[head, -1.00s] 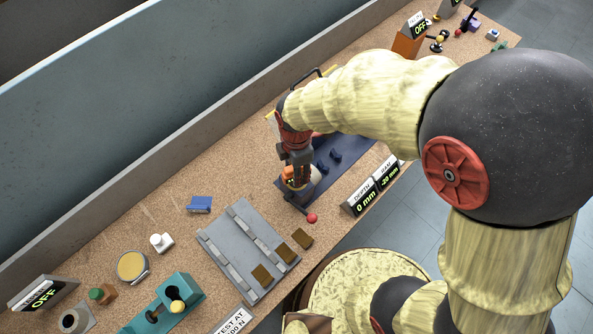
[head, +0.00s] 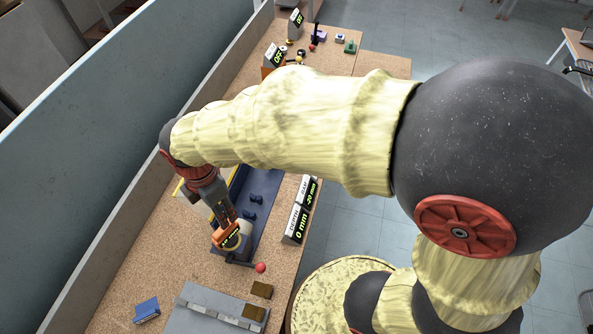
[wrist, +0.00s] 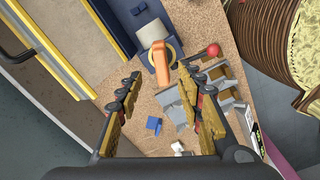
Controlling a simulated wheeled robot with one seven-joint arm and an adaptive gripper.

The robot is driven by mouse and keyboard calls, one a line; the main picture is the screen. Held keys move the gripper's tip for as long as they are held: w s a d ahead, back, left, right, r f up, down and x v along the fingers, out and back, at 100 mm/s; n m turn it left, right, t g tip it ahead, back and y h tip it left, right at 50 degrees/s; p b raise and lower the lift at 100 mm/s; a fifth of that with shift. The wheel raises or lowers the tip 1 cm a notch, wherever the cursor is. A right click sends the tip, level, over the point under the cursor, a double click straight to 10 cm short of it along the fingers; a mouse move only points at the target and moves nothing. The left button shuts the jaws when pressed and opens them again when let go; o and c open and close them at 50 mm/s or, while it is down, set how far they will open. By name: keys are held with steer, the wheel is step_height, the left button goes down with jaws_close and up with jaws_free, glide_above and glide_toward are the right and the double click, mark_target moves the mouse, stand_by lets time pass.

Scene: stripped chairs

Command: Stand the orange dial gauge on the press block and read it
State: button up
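The orange dial gauge (head: 226,235) shows at the near end of the blue press (head: 262,190), beside a pale round part (head: 244,240). In the wrist view the orange piece (wrist: 162,72) lies in front of a yellow-rimmed disc and a whitish block (wrist: 153,33). I cannot tell whether the gauge rests on that block. My gripper (wrist: 159,80) has its fingers spread on either side of the orange piece, with gaps visible. In the head view my gripper (head: 221,212) comes down just above the gauge. The gauge's markings are too small to read.
The press lever ends in a red ball (head: 260,267), close to the gauge. Two displays (head: 297,222) read 0 mm and -20 mm at the bench edge. A grey slotted fixture (head: 205,312) and a blue item (head: 146,309) are nearer. A wall runs along the left.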

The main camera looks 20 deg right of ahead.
steer(key=s+d+r+m+t, duration=0.2)
steer(key=s+d+r+m, duration=0.2)
steer(key=d+r+m, duration=0.4)
steer(key=s+d+r+m+t, duration=0.3)
steer(key=d+r+m, duration=0.4)
steer(key=d+m, duration=0.6)
steer(key=shift+s+d+r+m, duration=0.2)
steer(key=shift+s+r+m, duration=0.15)
steer(key=shift+s+m, duration=0.25)
steer(key=shift+w, duration=0.1)
steer(key=shift+f, duration=0.1)
step_height(320, 180, down, 4)
steer(key=b, duration=0.4)
steer(key=shift+f, duration=0.15)
